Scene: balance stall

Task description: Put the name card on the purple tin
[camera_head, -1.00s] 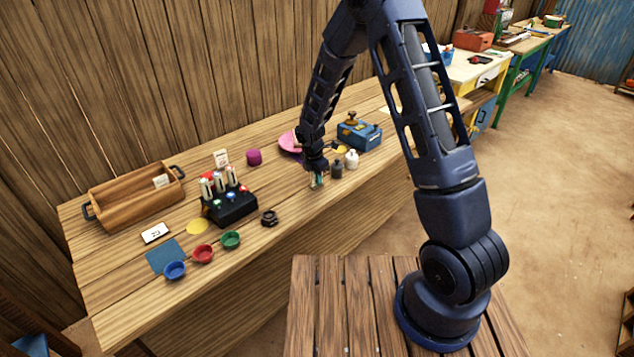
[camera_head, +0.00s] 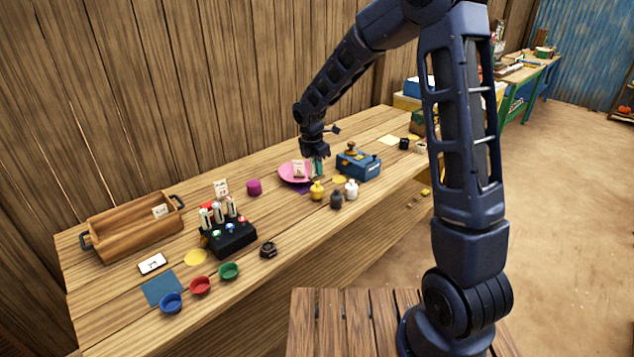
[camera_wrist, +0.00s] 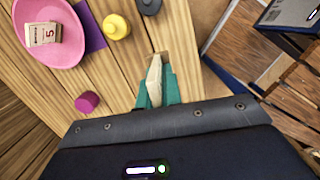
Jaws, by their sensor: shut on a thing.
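My gripper (camera_wrist: 155,85) has teal fingers shut on a thin, pale cream thing (camera_wrist: 154,72), seen nearly edge-on, which looks like the name card; no writing on it is visible. In the head view my gripper (camera_head: 318,166) hangs over the back of the stall table, beside the pink dish. The purple tin (camera_head: 254,187) is a small magenta cylinder on the table, left of the dish and apart from my gripper. In the wrist view the tin (camera_wrist: 87,102) lies left of my fingers. Its top looks bare.
Yellow (camera_head: 317,190), dark (camera_head: 336,200) and white (camera_head: 351,189) weights and a blue box (camera_head: 366,163) stand nearby. A dark rack (camera_head: 231,235) and wooden tray (camera_head: 112,231) are at left.

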